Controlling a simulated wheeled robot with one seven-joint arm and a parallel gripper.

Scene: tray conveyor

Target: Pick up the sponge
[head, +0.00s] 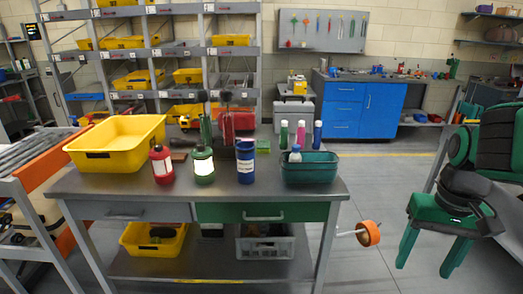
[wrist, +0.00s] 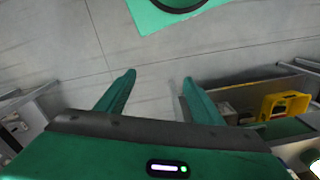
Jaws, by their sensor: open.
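My gripper (head: 425,268) is at the right of the head view, off the bench and well away from the block, fingers pointing down. In the wrist view my gripper (wrist: 158,78) is open with nothing between its fingers, over grey floor. The sponge is not seen in the wrist view.
The bench holds a yellow bin (head: 73,148), red (head: 161,166), green (head: 204,166) and blue (head: 245,163) bottles, and a dark green bin (head: 288,173). An orange reel (head: 368,233) sticks out right of the bench.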

